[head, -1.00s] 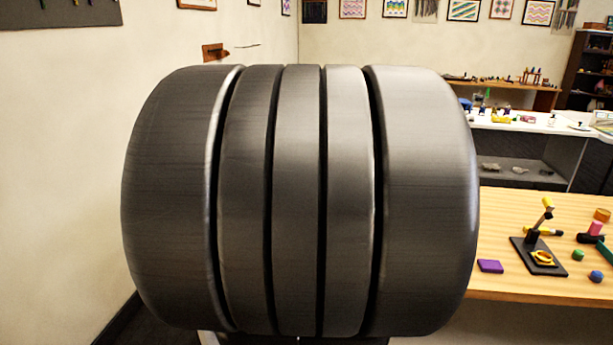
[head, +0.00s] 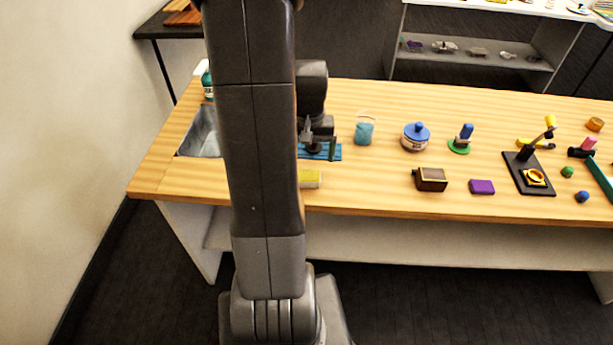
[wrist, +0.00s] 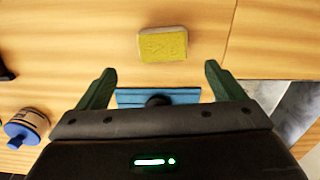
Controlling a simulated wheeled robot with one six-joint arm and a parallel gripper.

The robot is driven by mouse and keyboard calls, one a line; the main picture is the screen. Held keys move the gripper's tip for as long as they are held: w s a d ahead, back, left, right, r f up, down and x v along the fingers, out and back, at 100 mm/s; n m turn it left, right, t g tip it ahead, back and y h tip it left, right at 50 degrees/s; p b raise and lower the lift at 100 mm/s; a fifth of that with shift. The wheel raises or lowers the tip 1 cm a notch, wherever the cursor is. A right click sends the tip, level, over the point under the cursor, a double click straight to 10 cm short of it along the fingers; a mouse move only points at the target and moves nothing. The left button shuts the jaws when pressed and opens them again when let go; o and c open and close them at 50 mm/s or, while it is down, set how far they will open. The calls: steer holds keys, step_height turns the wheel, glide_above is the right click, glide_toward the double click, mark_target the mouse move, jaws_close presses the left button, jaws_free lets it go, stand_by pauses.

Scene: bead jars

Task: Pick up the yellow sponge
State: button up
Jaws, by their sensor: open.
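The yellow sponge (head: 310,178) lies on the wooden table near its front edge, partly hidden behind my arm in the head view. In the wrist view the sponge (wrist: 163,44) lies flat, beyond my fingertips and roughly centred between them. My gripper (wrist: 158,84) is open and empty, with its green fingers spread wide. A blue slatted board (wrist: 185,96) with a dark round knob lies between the fingers in the picture, below the gripper. In the head view my gripper (head: 320,148) is above the blue board (head: 336,152), behind the sponge.
A metal sink (head: 200,133) is set into the table's left end. A blue-lidded jar (head: 416,136), a jar of blue contents (head: 364,131), a brown box (head: 430,179) and a purple block (head: 482,187) stand to the right. Bare wood surrounds the sponge.

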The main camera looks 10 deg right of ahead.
mark_target(307, 175)
steer(key=f, duration=0.5)
steer(key=shift+s+a+p, duration=0.25)
steer(key=shift+a+p, duration=0.05)
steer(key=shift+p, duration=0.1)
steer(key=shift+f, duration=0.7)
